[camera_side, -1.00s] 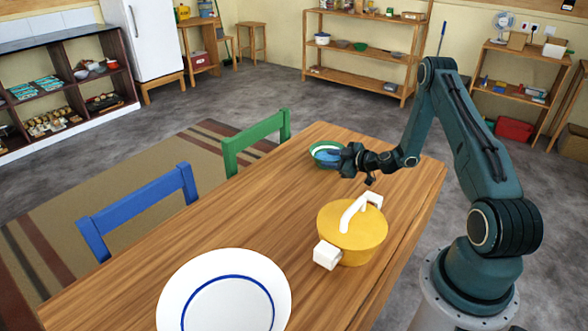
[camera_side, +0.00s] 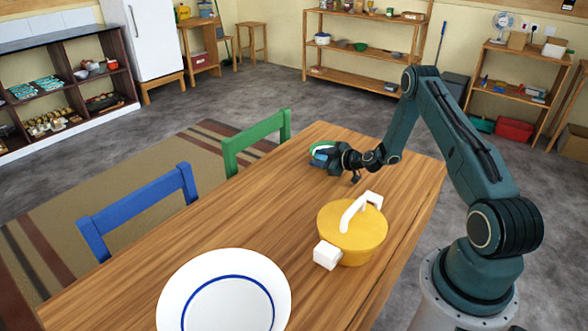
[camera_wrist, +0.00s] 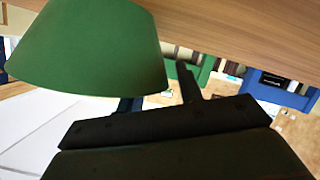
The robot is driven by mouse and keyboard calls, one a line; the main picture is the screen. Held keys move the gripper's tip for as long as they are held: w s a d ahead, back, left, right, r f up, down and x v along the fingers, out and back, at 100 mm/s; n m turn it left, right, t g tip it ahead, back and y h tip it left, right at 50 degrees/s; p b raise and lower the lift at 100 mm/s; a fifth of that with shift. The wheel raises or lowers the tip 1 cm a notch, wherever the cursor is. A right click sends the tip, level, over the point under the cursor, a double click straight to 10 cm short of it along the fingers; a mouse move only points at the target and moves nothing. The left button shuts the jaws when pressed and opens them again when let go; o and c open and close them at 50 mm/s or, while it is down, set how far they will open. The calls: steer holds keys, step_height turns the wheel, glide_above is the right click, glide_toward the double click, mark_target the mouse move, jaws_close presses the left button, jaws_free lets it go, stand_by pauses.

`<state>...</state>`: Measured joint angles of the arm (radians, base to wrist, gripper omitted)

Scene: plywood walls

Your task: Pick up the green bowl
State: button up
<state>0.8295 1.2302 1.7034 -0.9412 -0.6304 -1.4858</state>
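The green bowl (camera_side: 320,148) is at the far end of the wooden table in the side view, partly hidden by my gripper (camera_side: 325,156). Its rim and pale inside show only in part. In the wrist view the bowl's green outer wall (camera_wrist: 90,45) fills the upper left, very close to the camera. One dark finger (camera_wrist: 187,83) stands to the right of the bowl, and another dark part shows just past the bowl's edge. My gripper is at the bowl's near side. I cannot tell whether the fingers are closed on its wall, or whether the bowl is lifted.
A yellow pot (camera_side: 352,235) with a white handle stands on the table (camera_side: 230,225) nearer the camera. A white plate with a blue ring (camera_side: 190,300) lies at the front. Green (camera_side: 255,145) and blue (camera_side: 140,210) chairs stand along the left edge. The table's middle is clear.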

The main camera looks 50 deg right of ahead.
stand_by(0.4)
jaws_close()
steer(key=shift+r, duration=0.2)
stand_by(0.4)
step_height(320, 180, up, 20)
steer(key=shift+f, duration=0.25)
stand_by(1.6)
steer(key=shift+r, duration=0.1)
stand_by(0.7)
